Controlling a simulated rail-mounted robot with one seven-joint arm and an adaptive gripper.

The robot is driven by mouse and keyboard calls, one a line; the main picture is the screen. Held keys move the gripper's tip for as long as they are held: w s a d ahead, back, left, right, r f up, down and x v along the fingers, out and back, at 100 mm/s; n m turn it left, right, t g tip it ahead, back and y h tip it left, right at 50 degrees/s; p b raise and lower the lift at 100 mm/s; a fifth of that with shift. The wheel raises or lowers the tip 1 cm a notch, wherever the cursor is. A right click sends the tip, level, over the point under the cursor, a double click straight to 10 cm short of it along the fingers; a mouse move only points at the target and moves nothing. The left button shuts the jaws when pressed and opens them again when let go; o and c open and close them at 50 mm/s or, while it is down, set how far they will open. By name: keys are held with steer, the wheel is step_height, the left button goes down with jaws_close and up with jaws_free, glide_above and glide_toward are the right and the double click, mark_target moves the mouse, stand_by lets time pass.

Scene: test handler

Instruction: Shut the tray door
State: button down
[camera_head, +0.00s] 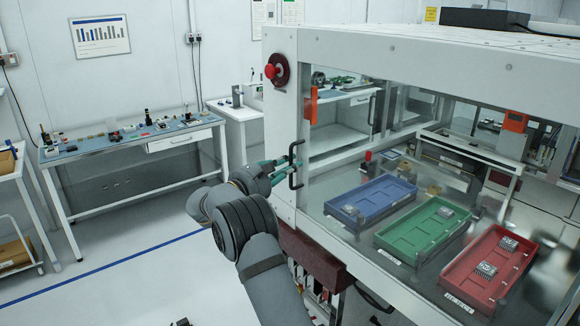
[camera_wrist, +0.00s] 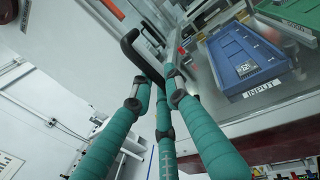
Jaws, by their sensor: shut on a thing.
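A black D-shaped handle (camera_head: 297,166) stands at the left front edge of the white test handler (camera_head: 284,120). My gripper (camera_head: 285,167) has its teal fingers closed around this handle. In the wrist view the handle (camera_wrist: 141,62) rises between the fingertips of my gripper (camera_wrist: 158,88), its lower part hidden by them. I cannot make out the outline of the tray door or how far open it stands. Behind the front are a blue tray (camera_head: 347,210), a green tray (camera_head: 395,238) and a red tray (camera_head: 462,282). The blue tray also shows in the wrist view (camera_wrist: 225,58).
A red emergency-stop button (camera_head: 270,71) sits on the handler's upper left corner. A second black handle (camera_head: 371,105) shows farther back. A workbench (camera_head: 100,150) with small items stands by the left wall.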

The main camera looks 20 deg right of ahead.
steer(key=shift+w+a, duration=0.1)
steer(key=shift+w, duration=0.05)
steer(key=c, duration=1.9)
jaws_free()
steer(key=shift+s+d+r, duration=0.1)
steer(key=shift+s+d, duration=0.1)
steer(key=shift+s, duration=0.25)
steer(key=shift+o, duration=0.7)
steer(key=shift+a, duration=0.1)
steer(key=v, duration=1.2)
steer(key=shift+w, duration=0.1)
